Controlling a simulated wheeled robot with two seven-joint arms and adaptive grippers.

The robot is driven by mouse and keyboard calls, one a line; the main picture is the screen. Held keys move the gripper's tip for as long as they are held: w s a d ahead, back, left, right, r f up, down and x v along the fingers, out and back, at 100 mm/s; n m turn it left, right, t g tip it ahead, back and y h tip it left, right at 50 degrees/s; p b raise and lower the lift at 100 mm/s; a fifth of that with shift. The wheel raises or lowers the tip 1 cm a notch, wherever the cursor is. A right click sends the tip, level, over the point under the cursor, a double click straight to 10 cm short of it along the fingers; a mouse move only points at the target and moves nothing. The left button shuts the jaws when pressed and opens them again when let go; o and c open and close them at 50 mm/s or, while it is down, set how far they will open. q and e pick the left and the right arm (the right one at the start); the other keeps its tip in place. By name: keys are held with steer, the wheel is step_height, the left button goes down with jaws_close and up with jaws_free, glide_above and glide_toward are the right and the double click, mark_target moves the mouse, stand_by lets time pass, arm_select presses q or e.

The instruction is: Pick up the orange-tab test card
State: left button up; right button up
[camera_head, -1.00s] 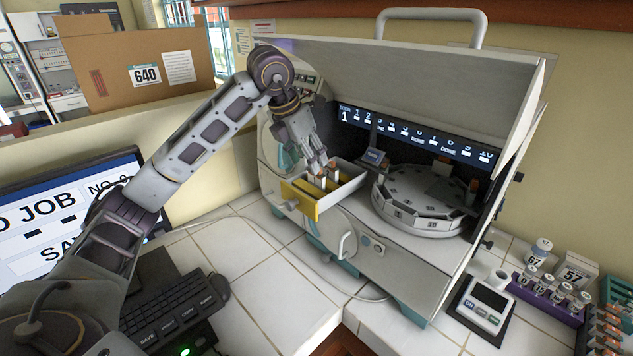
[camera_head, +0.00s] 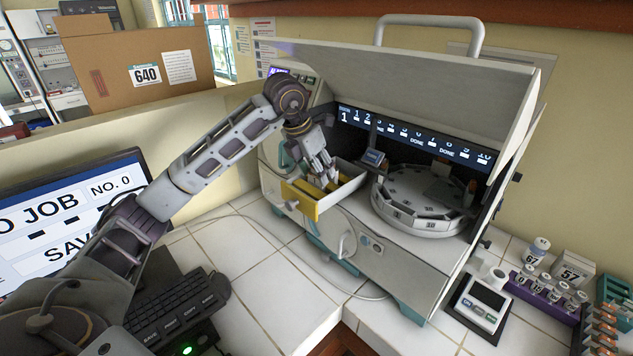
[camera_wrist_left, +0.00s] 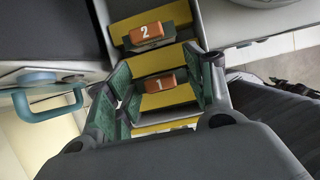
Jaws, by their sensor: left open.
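My left gripper (camera_head: 330,182) is open and points down into the pulled-out drawer (camera_head: 327,206) of the incubator. In the left wrist view the open fingers (camera_wrist_left: 160,88) stand on either side of a test card with an orange tab marked 1 (camera_wrist_left: 160,84). A gap to the tab shows on both sides. A second orange tab marked 2 (camera_wrist_left: 146,32) stands further along the same yellow-floored drawer, beyond the fingertips. In the head view the fingers largely hide the cards. My right gripper is not in view.
The incubator's lid (camera_head: 430,85) is raised above a round numbered carousel (camera_head: 420,195) right of the drawer. A small instrument (camera_head: 483,300) and a purple vial rack (camera_head: 545,292) stand at the right. A keyboard (camera_head: 178,310) and monitor (camera_head: 70,215) are at the left.

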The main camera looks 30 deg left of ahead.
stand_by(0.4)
arm_select(q)
steer(key=c, duration=0.5)
steer(key=shift+o, duration=0.2)
steer(key=shift+r, duration=0.15)
steer(key=shift+r, duration=1.2)
steer(key=shift+s+a+f+t+h+b, duration=0.25)
steer(key=shift+s+t+b, duration=0.45)
steer(key=shift+b, duration=0.45)
steer(key=shift+s+a+t+h+b, duration=0.15)
steer(key=shift+s+t+h+b, duration=0.25)
steer(key=shift+t+b, duration=0.65)
